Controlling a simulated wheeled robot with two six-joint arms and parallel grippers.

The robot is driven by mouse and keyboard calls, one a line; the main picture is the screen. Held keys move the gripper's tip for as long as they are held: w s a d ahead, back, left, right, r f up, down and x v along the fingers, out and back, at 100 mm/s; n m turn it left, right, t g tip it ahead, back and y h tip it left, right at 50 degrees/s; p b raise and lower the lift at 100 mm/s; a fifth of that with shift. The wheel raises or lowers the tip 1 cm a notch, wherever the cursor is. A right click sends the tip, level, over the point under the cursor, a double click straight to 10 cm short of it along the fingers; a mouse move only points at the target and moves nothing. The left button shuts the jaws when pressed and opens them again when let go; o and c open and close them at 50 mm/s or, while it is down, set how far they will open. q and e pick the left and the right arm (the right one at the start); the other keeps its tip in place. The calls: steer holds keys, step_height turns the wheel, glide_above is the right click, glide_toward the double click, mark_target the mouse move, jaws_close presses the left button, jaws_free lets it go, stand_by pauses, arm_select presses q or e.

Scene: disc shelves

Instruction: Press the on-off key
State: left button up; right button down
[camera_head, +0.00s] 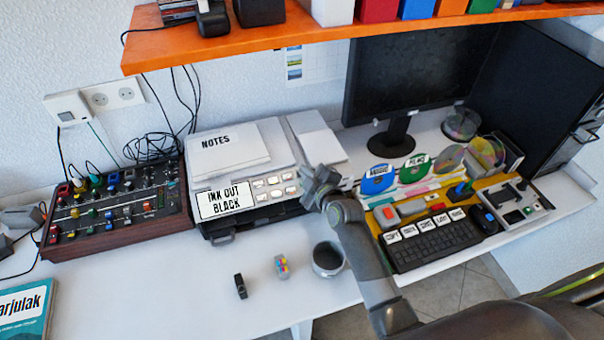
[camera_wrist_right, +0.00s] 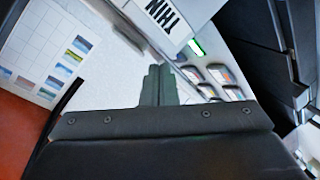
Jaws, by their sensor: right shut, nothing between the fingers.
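The printer (camera_head: 233,228) stands on the white desk with a front panel of several pale keys (camera_head: 274,181) beside a sign reading "INK OUT BLACK" (camera_head: 224,201). The key labels are too small to read, so I cannot tell which is the on-off key. My right gripper (camera_head: 318,180) is just right of the keys, shut and empty. In the right wrist view the shut fingertips (camera_wrist_right: 158,70) point towards the printer, with the keys (camera_wrist_right: 219,74) and a small green-lit spot (camera_wrist_right: 197,47) to their right. I cannot tell whether the fingertips touch the printer. My left gripper is out of view.
A mixer with coloured knobs (camera_head: 115,207) stands left of the printer. A keyboard (camera_head: 432,242), colourful disc racks and a monitor (camera_head: 413,70) are to the right. An orange shelf (camera_head: 300,32) hangs above.

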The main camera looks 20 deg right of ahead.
steer(key=shift+w+f+b, duration=0.25)
steer(key=shift+f+b, duration=0.3)
stand_by(0.7)
steer(key=shift+r, duration=0.1)
steer(key=shift+s+r+p, duration=0.45)
steer(key=shift+r+p, duration=0.3)
steer(key=shift+p, duration=0.05)
step_height(320, 180, up, 5)
steer(key=s+p, duration=0.3)
steer(key=p, duration=0.1)
steer(key=shift+r+p, duration=0.15)
steer(key=shift+p, duration=0.2)
steer(key=shift+d, duration=0.1)
